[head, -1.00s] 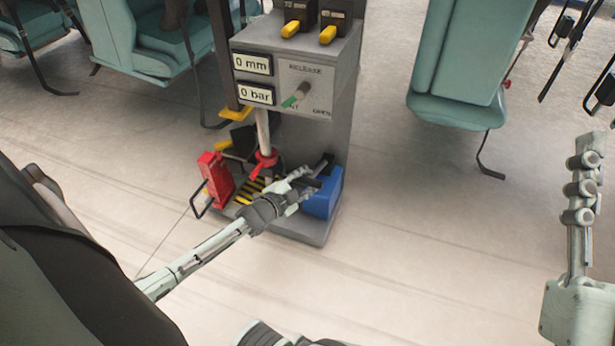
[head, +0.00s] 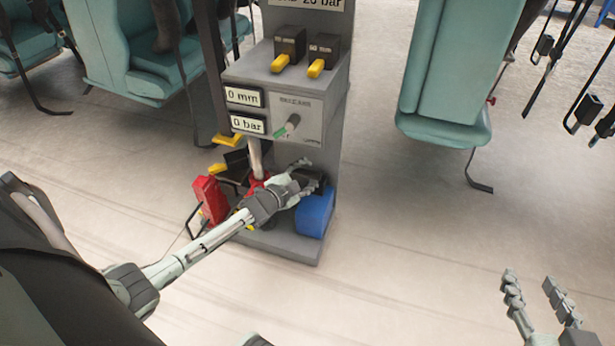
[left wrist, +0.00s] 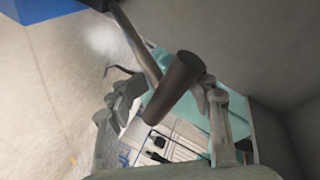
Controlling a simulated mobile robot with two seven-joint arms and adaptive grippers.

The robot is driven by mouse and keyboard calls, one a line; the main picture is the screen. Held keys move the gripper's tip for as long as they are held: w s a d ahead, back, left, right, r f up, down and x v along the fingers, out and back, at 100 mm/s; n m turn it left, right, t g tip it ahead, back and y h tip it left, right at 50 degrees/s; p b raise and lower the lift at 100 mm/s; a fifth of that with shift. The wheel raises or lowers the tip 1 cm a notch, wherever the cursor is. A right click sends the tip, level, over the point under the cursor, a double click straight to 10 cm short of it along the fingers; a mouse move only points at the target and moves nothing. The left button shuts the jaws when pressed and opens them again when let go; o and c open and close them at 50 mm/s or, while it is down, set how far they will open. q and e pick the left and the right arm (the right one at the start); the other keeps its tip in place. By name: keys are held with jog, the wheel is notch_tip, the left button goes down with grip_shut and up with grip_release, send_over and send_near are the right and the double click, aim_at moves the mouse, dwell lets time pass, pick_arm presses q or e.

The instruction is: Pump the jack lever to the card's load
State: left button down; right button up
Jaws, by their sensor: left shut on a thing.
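The jack lever shows in the left wrist view as a dark cylindrical handle (left wrist: 174,88) on a metal rod (left wrist: 138,42). My left gripper (head: 304,178) is at the lever in front of the grey jack stand (head: 292,246); its fingers are around the handle and shut on it, and they hide most of it in the head view. The displays read 0 mm (head: 244,97) and 0 bar (head: 248,124). A sign above (head: 312,3) is cut off; "20 bar" shows. My right gripper (head: 535,293) is open and empty at the lower right.
A green-tipped knob (head: 288,127) is on the panel, with two yellow-levered black switches (head: 287,50) above. A red box (head: 210,200) and a blue cylinder-like part (head: 316,212) flank the stand's base. Teal seats (head: 448,75) stand behind.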

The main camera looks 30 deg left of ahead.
pick_arm(q)
jog(key=shift+w+a+r, duration=0.2)
jog(key=shift+a+r, duration=0.05)
jog(key=shift+r, duration=0.2)
jog(key=shift+w+a+r, duration=0.2)
jog(key=shift+a+r, duration=0.05)
jog(key=shift+r, duration=0.15)
jog(key=c, duration=1)
grip_release()
jog(key=shift+r, duration=0.1)
jog(key=shift+c, duration=0.2)
jog(key=shift+s, duration=0.1)
jog(key=shift+s+d+f, duration=0.1)
jog(key=shift+f, duration=0.3)
jog(key=shift+s, duration=0.1)
jog(key=v, duration=1.2)
jog(key=shift+o, duration=0.3)
jog(key=shift+f, duration=0.1)
